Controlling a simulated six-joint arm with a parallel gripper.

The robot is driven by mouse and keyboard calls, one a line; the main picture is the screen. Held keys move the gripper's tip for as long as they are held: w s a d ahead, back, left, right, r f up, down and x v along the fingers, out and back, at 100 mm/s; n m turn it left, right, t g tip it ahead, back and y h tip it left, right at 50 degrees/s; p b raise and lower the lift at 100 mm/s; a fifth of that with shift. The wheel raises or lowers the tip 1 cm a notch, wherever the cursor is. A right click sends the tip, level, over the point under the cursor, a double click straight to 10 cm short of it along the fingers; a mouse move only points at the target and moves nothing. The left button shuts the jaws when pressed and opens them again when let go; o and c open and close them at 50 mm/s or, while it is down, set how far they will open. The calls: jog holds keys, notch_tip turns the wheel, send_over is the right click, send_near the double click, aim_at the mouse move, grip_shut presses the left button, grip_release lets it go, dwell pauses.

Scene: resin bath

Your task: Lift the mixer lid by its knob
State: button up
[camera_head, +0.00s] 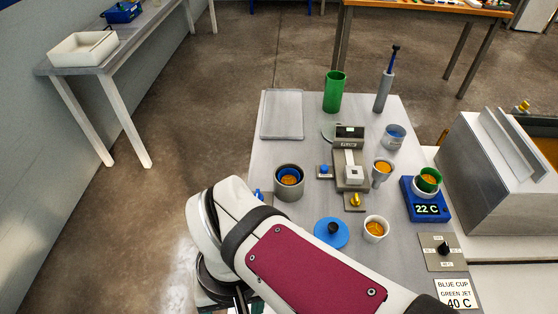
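A blue round lid (322,239) with a black knob (333,228) lies flat on the grey table, right of my arm and left of a small white cup of orange liquid. It looks like the mixer lid. A grey round pot (289,194) with a blue cup of orange liquid inside stands open behind it. It may be the mixer, but I cannot be sure. My arm crosses the lower foreground, with its wrist bend left of the lid. My gripper's fingers do not show; they are hidden by the arm or below the picture edge.
The white cup (376,229) stands close to the lid's right. A grey device (350,170) with a yellow knob stands behind. A blue scale (432,208) reading 22 C holds a green cup. A metal bath (485,180) is at the right. A tray (282,115) lies at the back left.

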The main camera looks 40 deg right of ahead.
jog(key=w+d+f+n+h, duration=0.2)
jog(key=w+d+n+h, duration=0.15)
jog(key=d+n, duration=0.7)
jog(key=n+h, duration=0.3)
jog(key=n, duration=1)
send_near(333, 226)
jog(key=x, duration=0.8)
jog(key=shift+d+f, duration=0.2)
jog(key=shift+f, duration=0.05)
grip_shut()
